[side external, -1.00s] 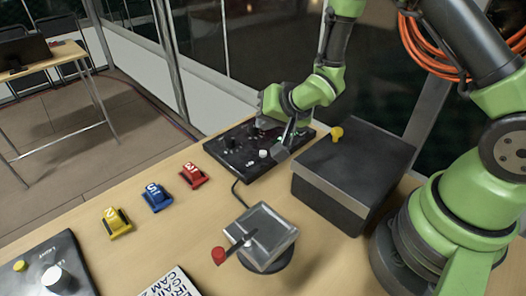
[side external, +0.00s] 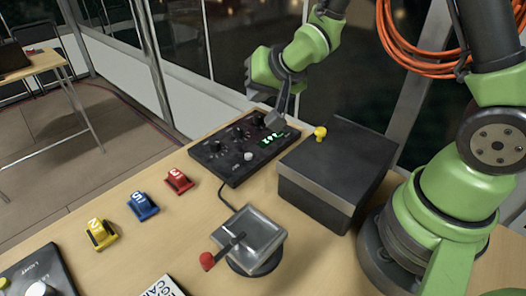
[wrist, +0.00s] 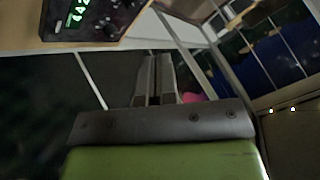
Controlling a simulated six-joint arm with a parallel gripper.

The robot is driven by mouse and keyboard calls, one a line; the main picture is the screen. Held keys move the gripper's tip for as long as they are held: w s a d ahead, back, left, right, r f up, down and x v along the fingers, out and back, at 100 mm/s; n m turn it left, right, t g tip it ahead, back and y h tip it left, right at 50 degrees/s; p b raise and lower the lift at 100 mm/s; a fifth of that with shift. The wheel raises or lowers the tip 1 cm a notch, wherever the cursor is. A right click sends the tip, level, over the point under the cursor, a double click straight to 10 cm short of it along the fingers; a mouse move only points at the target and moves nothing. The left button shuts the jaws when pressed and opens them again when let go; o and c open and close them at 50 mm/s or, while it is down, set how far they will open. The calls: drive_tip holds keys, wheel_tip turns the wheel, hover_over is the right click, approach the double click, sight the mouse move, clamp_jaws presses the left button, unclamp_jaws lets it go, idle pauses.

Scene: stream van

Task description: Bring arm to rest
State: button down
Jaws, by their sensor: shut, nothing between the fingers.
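My gripper (side external: 276,118) is in the side external view, above the right part of a black control panel with knobs and a green lit display (side external: 232,158). Its fingers are shut with nothing between them and look clear of the panel. In the wrist view the two fingers (wrist: 154,80) stand side by side, closed. A corner of the panel with its green display (wrist: 95,18) shows at the upper left there.
A black box (side external: 335,165) with a yellow knob stands right of the panel. A grey device with a red-tipped lever (side external: 255,240) is in front. Red (side external: 178,181), blue (side external: 143,206) and yellow (side external: 101,234) numbered blocks line the left. A hung orange cable (side external: 425,60) is near my arm.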

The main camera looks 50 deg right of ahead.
drive_tip(key=s+r+n, duration=0.1)
drive_tip(key=s+r, duration=0.7)
drive_tip(key=r, duration=0.2)
drive_tip(key=s+a+r+n+y, duration=0.1)
drive_tip(key=s+r, duration=0.1)
drive_tip(key=s, duration=0.4)
drive_tip(key=s+a+r+n+g, duration=0.1)
drive_tip(key=s+r, duration=0.1)
drive_tip(key=s, duration=0.5)
drive_tip(key=shift+s+a+r+g+y, duration=0.2)
drive_tip(key=shift+a+g+y, duration=0.1)
drive_tip(key=shift+a+y, duration=0.1)
